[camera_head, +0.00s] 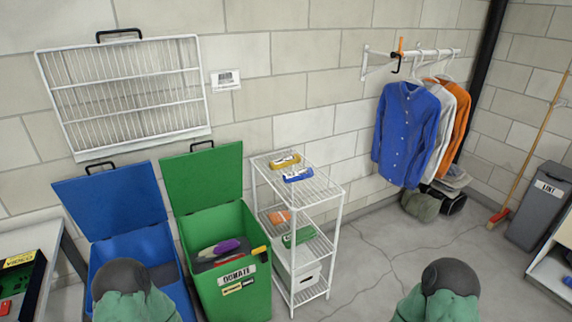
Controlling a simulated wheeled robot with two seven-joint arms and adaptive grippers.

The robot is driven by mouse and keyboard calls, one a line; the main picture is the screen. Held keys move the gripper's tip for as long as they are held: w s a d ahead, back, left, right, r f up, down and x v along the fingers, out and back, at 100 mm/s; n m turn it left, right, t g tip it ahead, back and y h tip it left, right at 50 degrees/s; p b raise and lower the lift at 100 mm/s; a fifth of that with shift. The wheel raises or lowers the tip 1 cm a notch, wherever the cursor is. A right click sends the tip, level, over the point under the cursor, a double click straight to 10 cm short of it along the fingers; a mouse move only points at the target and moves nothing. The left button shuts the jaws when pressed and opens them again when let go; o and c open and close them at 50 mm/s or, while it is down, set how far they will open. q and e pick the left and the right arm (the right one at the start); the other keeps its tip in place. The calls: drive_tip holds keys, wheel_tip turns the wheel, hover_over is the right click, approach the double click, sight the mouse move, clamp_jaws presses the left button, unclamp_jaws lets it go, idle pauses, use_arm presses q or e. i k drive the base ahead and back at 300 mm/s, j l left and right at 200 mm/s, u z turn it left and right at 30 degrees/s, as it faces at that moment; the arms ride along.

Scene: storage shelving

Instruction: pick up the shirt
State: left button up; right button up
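A blue button-up shirt (405,135) hangs on the white wall rail (432,52) at the upper right, facing out. Behind it, partly covered, hang a light grey shirt (449,125) and an orange shirt (463,112). Hangers hook over the rail above them. Green and dark-grey parts of my two arms show at the bottom edge, one at the left and one right of centre, well apart from the shirts. Neither of my grippers can be seen.
An open blue bin (110,210) and an open green donate bin (245,298) stand left. A white wire rack (336,205) stands beside them. A broom (527,150) and grey lint bin (539,206) stand right. The middle floor is clear.

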sight(294, 158)
drive_tip(key=i+l, duration=0.15)
drive_tip(key=i, duration=0.3)
drive_tip(key=i+l+u, duration=0.1)
drive_tip(key=u, duration=0.25)
drive_tip(key=i+l+u, duration=0.2)
drive_tip(key=u, duration=0.15)
drive_tip(key=i+l+u, duration=0.3)
drive_tip(key=j, duration=0.1)
